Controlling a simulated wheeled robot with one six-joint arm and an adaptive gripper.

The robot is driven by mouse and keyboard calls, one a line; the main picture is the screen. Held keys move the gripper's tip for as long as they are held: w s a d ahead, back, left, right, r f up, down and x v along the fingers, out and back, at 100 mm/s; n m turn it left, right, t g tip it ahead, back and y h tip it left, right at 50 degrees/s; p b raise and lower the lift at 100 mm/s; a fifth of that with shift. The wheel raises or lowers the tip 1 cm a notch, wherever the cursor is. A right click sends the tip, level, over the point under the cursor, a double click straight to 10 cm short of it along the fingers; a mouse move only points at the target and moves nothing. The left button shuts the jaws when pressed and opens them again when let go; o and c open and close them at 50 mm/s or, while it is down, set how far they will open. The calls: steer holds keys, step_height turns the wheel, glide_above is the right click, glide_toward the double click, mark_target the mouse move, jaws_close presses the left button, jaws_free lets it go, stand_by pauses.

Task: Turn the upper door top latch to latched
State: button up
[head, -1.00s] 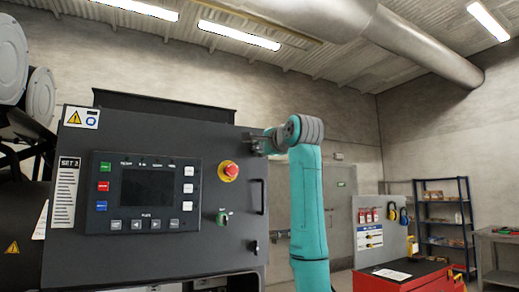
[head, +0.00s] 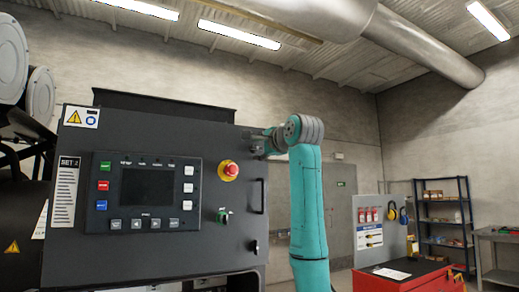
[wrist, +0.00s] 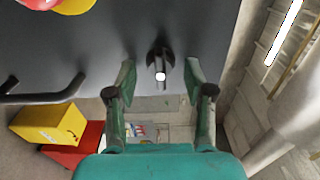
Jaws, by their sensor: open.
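The top latch (wrist: 160,63) of the upper door is a dark round knob with a bright centre and a narrow tab, seen in the wrist view. My gripper (wrist: 160,80) is open, with one finger on each side of the latch and a gap to each. In the head view my gripper (head: 264,141) is at the upper right corner of the dark control-panel door (head: 140,257), and it largely hides the latch there. Whether the fingertips touch the door face I cannot tell.
A red emergency stop (head: 229,170), a green key switch (head: 222,216), a bar handle (head: 262,196) and a lower latch (head: 253,246) are on the same door. A red tool cabinet (head: 405,280) stands at the right. Space right of the door edge looks free.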

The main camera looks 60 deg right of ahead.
steer(key=shift+s+a, duration=0.1)
steer(key=v, duration=1.1)
steer(key=shift+s+a, duration=0.15)
steer(key=shift+s, duration=0.2)
